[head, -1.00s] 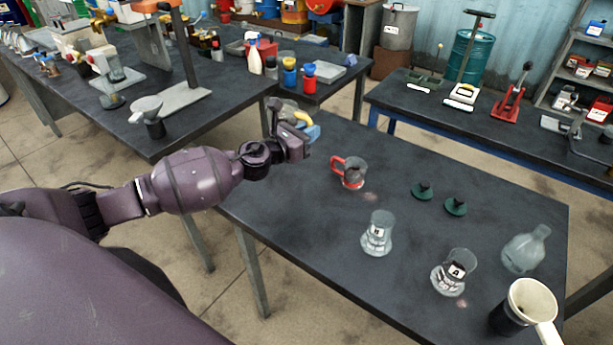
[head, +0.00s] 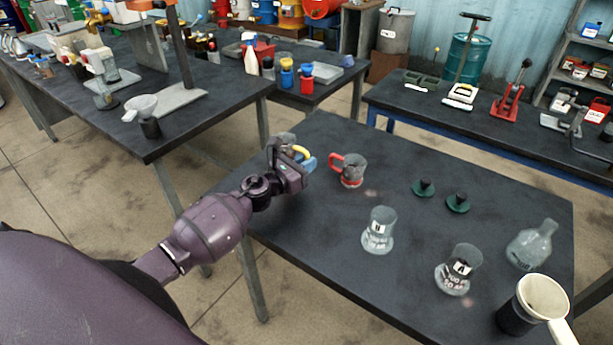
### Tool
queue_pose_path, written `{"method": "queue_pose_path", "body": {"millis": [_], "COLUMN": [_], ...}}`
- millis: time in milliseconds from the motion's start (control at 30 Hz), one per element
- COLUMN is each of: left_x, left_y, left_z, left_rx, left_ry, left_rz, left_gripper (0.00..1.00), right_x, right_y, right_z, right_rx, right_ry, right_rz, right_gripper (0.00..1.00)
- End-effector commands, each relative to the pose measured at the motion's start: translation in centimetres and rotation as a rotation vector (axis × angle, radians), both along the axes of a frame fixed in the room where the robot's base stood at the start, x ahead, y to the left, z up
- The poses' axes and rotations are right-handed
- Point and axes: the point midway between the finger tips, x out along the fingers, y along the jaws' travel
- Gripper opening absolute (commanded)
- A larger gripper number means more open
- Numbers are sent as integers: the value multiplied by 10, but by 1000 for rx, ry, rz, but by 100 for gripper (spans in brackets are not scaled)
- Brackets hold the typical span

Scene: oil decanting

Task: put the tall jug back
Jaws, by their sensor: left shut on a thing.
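My left gripper (head: 296,165) is over the far left corner of the near table. It is shut on a mostly hidden thing, which I take to be the tall jug (head: 284,140). A grey rounded part, a yellow part and a blue part of it show past the jaws. I cannot tell whether it touches the table. A clear jug with a red handle and red base band (head: 352,170) stands just right of the gripper, apart from it. My right gripper is not in view.
On the near table (head: 330,265) stand two labelled glass beakers (head: 379,232) (head: 458,270), two dark green stoppers (head: 424,188) (head: 457,202), a clear bottle (head: 530,246) and a cream mug-like vessel (head: 541,296).

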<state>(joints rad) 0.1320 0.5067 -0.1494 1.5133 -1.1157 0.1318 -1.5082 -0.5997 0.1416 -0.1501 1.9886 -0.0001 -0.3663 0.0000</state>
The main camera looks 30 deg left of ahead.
Motion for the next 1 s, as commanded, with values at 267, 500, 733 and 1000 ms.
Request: {"method": "queue_pose_path", "body": {"millis": [267, 500, 733, 1000], "left_x": [0, 0, 0, 0], "left_y": [-1, 0, -1, -1], "left_z": [-33, -35, -37, -38], "left_rx": [-4, 0, 0, -1], "left_ry": [1, 0, 0, 0], "left_rz": [0, 0, -1, -1], "left_gripper": [0, 0, 0, 40], "right_x": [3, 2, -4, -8], "right_y": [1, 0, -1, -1], "right_z": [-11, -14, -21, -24], "right_rx": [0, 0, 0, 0], "right_ry": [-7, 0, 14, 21], "right_rz": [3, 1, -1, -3], "right_gripper": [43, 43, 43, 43]}}
